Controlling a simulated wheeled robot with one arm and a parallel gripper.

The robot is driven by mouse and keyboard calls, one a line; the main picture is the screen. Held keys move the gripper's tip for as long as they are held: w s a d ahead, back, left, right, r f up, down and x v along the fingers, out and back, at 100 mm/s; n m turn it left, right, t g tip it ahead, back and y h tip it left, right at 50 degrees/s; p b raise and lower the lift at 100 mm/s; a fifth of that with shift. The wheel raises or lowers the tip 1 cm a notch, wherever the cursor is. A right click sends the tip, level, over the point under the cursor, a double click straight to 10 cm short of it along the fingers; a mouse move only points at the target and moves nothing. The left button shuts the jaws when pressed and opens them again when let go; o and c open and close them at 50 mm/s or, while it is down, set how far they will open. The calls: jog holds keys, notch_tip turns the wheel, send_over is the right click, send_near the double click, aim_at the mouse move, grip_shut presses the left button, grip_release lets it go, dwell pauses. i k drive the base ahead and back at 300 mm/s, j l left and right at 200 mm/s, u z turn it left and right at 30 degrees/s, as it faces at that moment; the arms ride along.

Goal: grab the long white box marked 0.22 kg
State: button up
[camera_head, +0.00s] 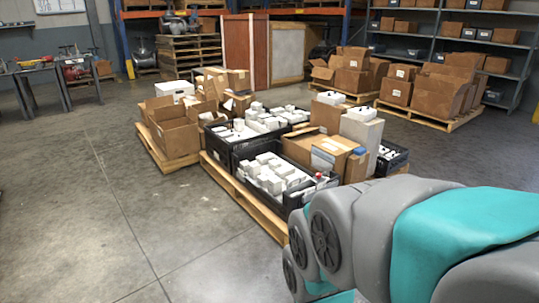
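Several small white boxes (272,174) lie jumbled in a black crate (262,197) at the near side of the middle pallet. More white boxes (262,120) fill another black crate (219,151) behind it. A white box (330,97) and a larger white one (361,113) sit higher on the same pallet. Their markings are too small to read, so I cannot tell which box is marked 0.22 kg. My grey and teal arm fills the lower right. My gripper is not in view.
The crates stand on a wooden pallet (218,173) with cardboard boxes (300,146). A pallet of open cartons (175,131) stands to the left, another load (435,92) at the back right. Shelves (425,31) line the back. The concrete floor (100,215) at left is clear.

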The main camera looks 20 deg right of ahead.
aim_at(264, 159)
jog(key=i+j+z, duration=0.1)
jog(key=i+z, duration=0.3)
jog(key=i+j+z, duration=0.6)
jog(key=i+z, duration=0.15)
jog(key=i+j, duration=0.4)
jog(key=i+j+z, duration=0.1)
jog(key=i+j, duration=0.3)
jog(key=j, duration=0.2)
jog(key=i+j, duration=0.35)
jog(key=j, duration=0.2)
jog(key=i+j+z, duration=0.1)
jog(key=i+j, duration=0.3)
jog(key=j, duration=0.15)
jog(key=z, duration=0.3)
jog(key=l+u, duration=0.15)
jog(key=k+l+u, duration=0.15)
jog(key=l, duration=0.15)
